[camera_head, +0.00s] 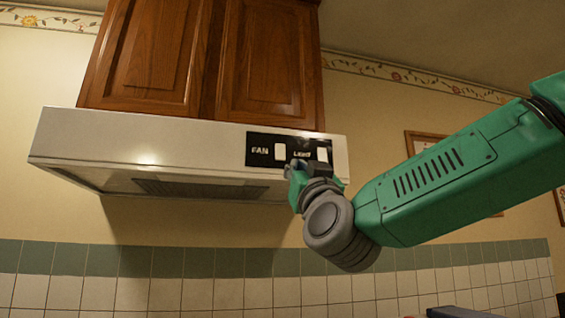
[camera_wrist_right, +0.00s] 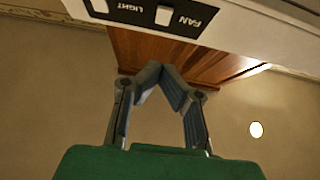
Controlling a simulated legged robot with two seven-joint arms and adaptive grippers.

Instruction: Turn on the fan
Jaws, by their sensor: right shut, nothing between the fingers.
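The range hood (camera_head: 185,140) carries a black panel (camera_head: 263,140) with two white rocker switches. The switch beside the FAN label (camera_head: 280,152) is on the left, and the one beside the LIGHT label (camera_head: 322,155) is on the right. My right gripper (camera_head: 296,168) is shut and empty at the hood's lower front edge, just below the panel between the switches. It partly covers the panel's lower part. In the right wrist view, the fan switch (camera_wrist_right: 163,15) shows upside down above my fingertips (camera_wrist_right: 162,72). I cannot tell whether the gripper touches the hood. My left gripper is out of view.
A wooden cabinet (camera_head: 200,60) sits directly above the hood. A framed picture (camera_head: 422,141) hangs on the wall behind my right arm. The tiled wall (camera_head: 200,292) below the hood is open, and the space left of my gripper is free.

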